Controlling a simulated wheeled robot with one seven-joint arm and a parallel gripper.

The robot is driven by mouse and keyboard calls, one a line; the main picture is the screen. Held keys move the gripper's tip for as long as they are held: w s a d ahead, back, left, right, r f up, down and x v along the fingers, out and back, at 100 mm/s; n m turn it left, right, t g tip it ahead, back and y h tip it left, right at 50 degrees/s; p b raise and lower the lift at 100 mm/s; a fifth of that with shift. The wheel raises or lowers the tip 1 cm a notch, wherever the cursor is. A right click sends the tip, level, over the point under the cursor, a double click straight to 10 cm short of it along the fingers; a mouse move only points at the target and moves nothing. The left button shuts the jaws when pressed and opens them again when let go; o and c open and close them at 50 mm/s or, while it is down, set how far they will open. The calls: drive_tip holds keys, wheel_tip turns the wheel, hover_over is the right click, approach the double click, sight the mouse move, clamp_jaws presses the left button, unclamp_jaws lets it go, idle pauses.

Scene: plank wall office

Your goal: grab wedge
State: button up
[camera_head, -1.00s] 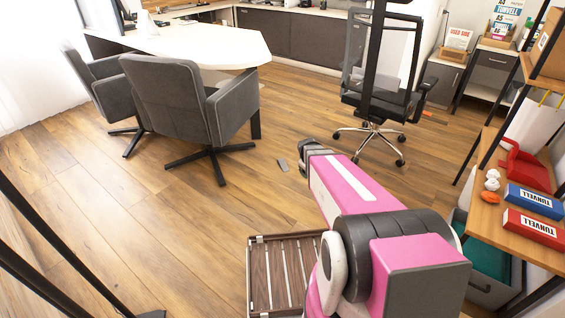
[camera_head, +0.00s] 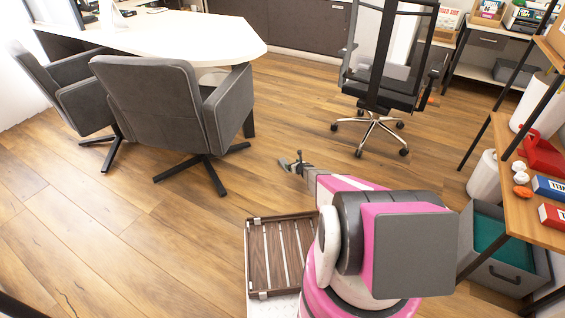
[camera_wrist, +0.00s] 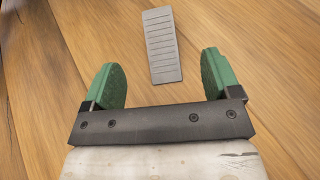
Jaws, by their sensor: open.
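The wedge (camera_wrist: 163,45) is a flat grey ribbed piece lying on the wooden floor. In the wrist view it is ahead of my gripper (camera_wrist: 160,72), roughly centred between the two green fingertips, with its near end reaching between them in the picture. The fingers are wide apart and nothing is held. Floor shows on both sides of the wedge, and no finger appears to touch it. In the head view my gripper (camera_head: 291,162) is low over the floor at the end of my pink arm, and the wedge is hard to tell from the fingers there.
Grey armchairs (camera_head: 158,105) stand at a white desk (camera_head: 160,35) on the left. A wheeled office chair (camera_head: 385,90) is behind my gripper. A wooden shelf (camera_head: 520,210) and grey bin (camera_head: 490,265) are at right. Floor around the wedge is clear.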

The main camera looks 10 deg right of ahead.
sight(283, 160)
drive_tip(key=shift+w+a+f+n, duration=0.25)
drive_tip(key=shift+w+f+n, duration=0.05)
drive_tip(key=shift+w+f, duration=0.25)
drive_tip(key=x, duration=0.4)
drive_tip(key=shift+w, duration=0.15)
drive_tip(key=shift+x, duration=2.75)
drive_tip(key=shift+a+f, duration=0.1)
drive_tip(key=shift+a, duration=0.1)
drive_tip(key=c, duration=1)
